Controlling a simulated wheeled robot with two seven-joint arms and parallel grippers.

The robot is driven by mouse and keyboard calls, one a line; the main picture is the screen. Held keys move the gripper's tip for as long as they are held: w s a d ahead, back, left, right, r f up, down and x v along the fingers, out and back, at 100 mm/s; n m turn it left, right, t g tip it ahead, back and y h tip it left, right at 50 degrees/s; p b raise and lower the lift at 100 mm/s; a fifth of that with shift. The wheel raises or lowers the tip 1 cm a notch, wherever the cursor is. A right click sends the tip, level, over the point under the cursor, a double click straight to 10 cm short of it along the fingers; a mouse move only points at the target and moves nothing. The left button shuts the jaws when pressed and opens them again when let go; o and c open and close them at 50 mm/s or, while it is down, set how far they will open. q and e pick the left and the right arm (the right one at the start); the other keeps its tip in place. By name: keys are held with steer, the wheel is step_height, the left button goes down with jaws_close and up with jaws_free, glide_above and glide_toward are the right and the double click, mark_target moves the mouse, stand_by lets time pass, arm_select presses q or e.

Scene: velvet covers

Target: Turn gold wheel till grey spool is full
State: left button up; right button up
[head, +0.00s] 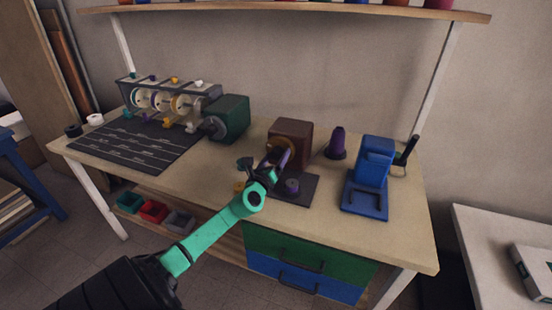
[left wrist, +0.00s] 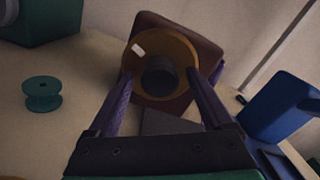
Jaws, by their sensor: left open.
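The gold wheel (left wrist: 183,55) is on the front of a brown box-shaped machine (left wrist: 200,25). It has a white mark at its upper left and a dark round hub (left wrist: 159,77) at its middle. In the head view the wheel (head: 276,146) is partly behind my left gripper (head: 283,158). The left gripper (left wrist: 165,82) is open. Its purple fingers reach to either side of the hub, close to the wheel's face; contact cannot be told. A small dark purple spool (head: 292,186) stands on the machine's dark base. I cannot single out the grey spool. My right gripper is not in view.
A teal spool (left wrist: 42,93) stands left of the machine. A green machine (head: 232,119) stands further left, a purple cone (head: 337,143) and a blue device (head: 371,175) to the right. A dark ruled mat (head: 130,145) covers the table's left. The front edge is mostly clear.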

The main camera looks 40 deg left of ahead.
arm_select(q)
steer(key=shift+c, duration=1.2)
jaws_close()
steer(key=m, duration=0.3)
steer(key=shift+o, duration=1.2)
jaws_free()
steer(key=shift+s, duration=0.1)
steer(key=shift+s+d+p, duration=0.15)
steer(key=shift+s+p, duration=0.1)
steer(key=shift+p, duration=0.05)
steer(key=v, duration=1.4)
